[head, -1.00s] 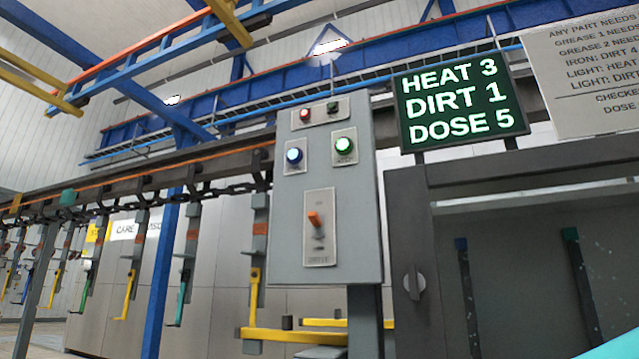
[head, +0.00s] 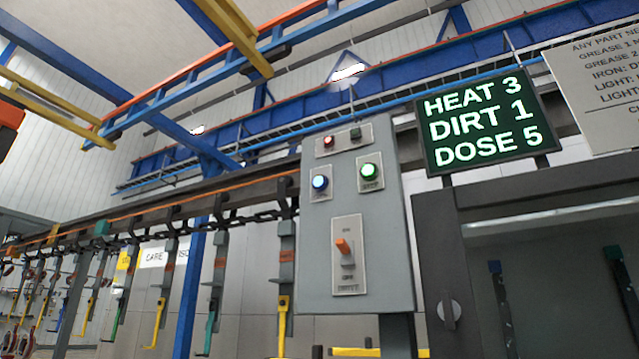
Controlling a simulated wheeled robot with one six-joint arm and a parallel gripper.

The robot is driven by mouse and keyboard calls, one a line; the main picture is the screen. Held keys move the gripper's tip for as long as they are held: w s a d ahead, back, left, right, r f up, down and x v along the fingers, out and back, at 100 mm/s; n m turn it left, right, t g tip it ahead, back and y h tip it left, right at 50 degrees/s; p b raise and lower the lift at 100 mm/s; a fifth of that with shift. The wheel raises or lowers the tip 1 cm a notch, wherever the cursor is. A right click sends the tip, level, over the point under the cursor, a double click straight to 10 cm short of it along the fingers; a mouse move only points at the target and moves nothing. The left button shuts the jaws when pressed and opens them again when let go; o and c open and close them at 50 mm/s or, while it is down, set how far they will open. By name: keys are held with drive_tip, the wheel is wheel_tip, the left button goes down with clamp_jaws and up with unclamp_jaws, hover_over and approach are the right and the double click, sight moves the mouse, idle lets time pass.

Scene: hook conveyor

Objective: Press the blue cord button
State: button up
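The blue button (head: 320,182) sits on a pale plate at the left of the grey control box (head: 385,268), and looks lit. A green button (head: 368,170) is to its right on the same box. Below them is an orange lever switch (head: 343,246) on its own plate. A small red light or button (head: 328,141) and a dark green one (head: 355,134) are at the top. No cord shows clearly at the blue button. My gripper is not in view.
A dark display (head: 484,122) reads HEAT 3, DIRT 1, DOSE 5. Below it stands a dark cabinet (head: 432,240) with a knob. A chain conveyor with coloured hooks (head: 160,322) runs left of the box. A printed sign (head: 610,90) is at upper right.

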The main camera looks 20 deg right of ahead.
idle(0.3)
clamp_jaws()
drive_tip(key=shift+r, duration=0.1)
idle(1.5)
